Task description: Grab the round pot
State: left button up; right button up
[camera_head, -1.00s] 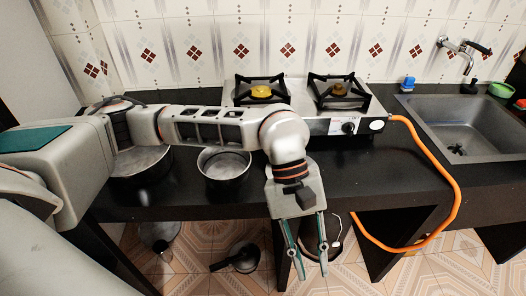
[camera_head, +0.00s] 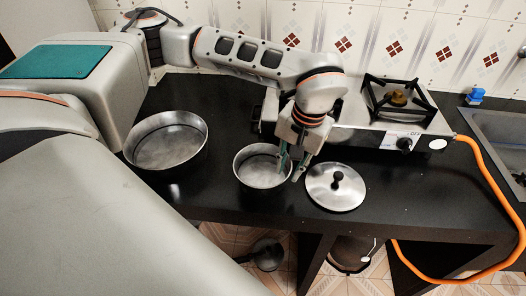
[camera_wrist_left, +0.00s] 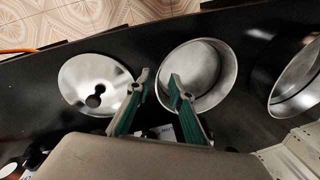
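The round pot (camera_head: 260,168) is a small dark pot with a grey metal inside, upright on the black counter. It also shows in the left wrist view (camera_wrist_left: 208,72). My left gripper (camera_head: 290,172) points down at the pot's right rim, its fingers apart and empty. In the left wrist view the gripper (camera_wrist_left: 157,85) has one fingertip over the pot's near-side rim and the other outside, between pot and lid. I cannot tell whether either finger touches the pot. My right gripper is not in view.
A larger round pan (camera_head: 168,142) stands left of the pot. A steel lid with a black knob (camera_head: 335,187) lies close on the right. The gas stove (camera_head: 398,128) is behind, with an orange hose (camera_head: 497,190) and a sink (camera_head: 500,130) at the right. The front counter edge is near.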

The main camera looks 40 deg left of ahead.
aim_at(287, 175)
pick_arm(q)
jog(key=shift+a+f, duration=0.15)
jog(key=shift+f, duration=0.8)
jog(key=shift+a+f, duration=0.15)
jog(key=shift+f, duration=0.75)
grip_shut()
jog(key=shift+r, duration=0.1)
